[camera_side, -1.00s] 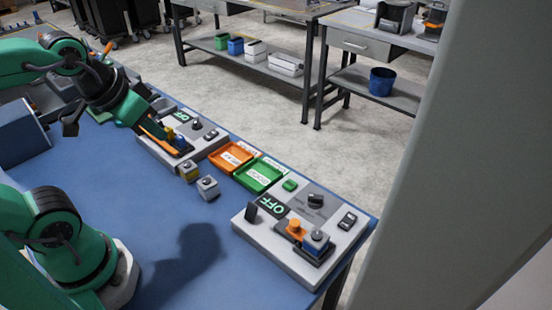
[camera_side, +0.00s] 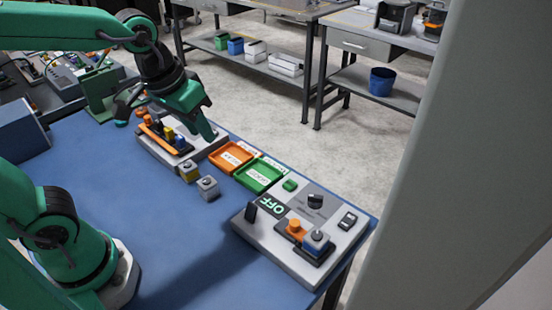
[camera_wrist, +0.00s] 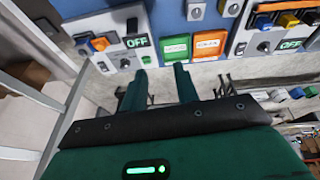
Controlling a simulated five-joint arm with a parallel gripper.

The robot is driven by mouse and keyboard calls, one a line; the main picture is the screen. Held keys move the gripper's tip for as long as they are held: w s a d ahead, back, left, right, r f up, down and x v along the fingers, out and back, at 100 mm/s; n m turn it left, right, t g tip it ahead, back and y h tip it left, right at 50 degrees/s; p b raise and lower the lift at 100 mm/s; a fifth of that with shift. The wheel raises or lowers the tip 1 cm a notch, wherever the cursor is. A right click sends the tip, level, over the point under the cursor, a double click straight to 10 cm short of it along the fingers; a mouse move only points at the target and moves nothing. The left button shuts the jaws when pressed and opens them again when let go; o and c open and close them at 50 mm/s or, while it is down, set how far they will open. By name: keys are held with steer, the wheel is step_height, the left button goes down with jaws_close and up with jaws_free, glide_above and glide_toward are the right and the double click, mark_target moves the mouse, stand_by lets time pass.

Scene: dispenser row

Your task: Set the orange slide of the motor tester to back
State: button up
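Two grey panels bear slides, and I cannot read which is the motor tester. The near right panel (camera_side: 262,238) has an orange slide (camera_side: 296,229) beside a blue slide (camera_side: 317,241). The far left panel (camera_side: 206,149) has an orange slide (camera_side: 147,120), a yellow slide (camera_side: 169,133) and a blue slide (camera_side: 180,142). In the wrist view, the near panel's orange slide (camera_wrist: 99,43) is at left and the far panel's yellow slide (camera_wrist: 287,20) at right. My gripper (camera_wrist: 160,74) is open and empty. In the side view my gripper (camera_side: 207,130) hangs over the far panel's back side.
An orange tray (camera_side: 215,157) and a green tray (camera_side: 244,180) lie between the panels.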

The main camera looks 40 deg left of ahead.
steer(key=w+d+f+g, duration=0.2)
steer(key=w+d+f, duration=0.3)
steer(key=d, duration=0.4)
steer(key=n+g+y, duration=0.1)
steer(key=g, duration=0.1)
glide_above(294, 223)
step_height(294, 223, down, 5)
steer(key=shift+d+f, duration=0.15)
steer(key=shift+f, duration=0.05)
steer(key=shift+f, duration=0.15)
steer(key=shift+f, duration=3.75)
jaws_close()
